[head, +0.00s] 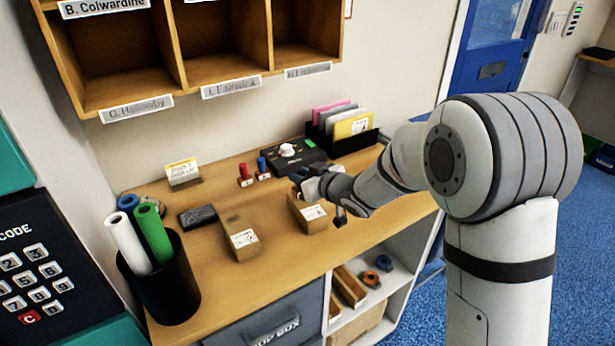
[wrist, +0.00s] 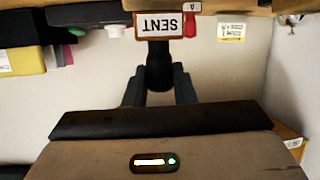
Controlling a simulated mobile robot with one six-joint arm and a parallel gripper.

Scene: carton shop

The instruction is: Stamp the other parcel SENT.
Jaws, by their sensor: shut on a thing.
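My gripper (wrist: 158,88) is shut on a dark-handled stamp (wrist: 159,65) whose base block reads SENT, inverted in the wrist view. In the head view my gripper (head: 300,177) is over the desk, at the back end of the right brown parcel (head: 304,208), partly covering it. There the stamp itself cannot be made out. The left parcel (head: 238,233) lies apart on the desk, its white label facing up. I cannot read any stamp mark on either parcel. Whether the stamp touches anything is not clear.
Red (head: 244,174) and blue (head: 262,166) stamps stand behind the parcels. A black knobbed device (head: 290,157) and an envelope rack (head: 343,138) are at the back. A dark pad (head: 198,216) and a black bin of rolls (head: 163,286) are left. Pigeonholes overhang the back.

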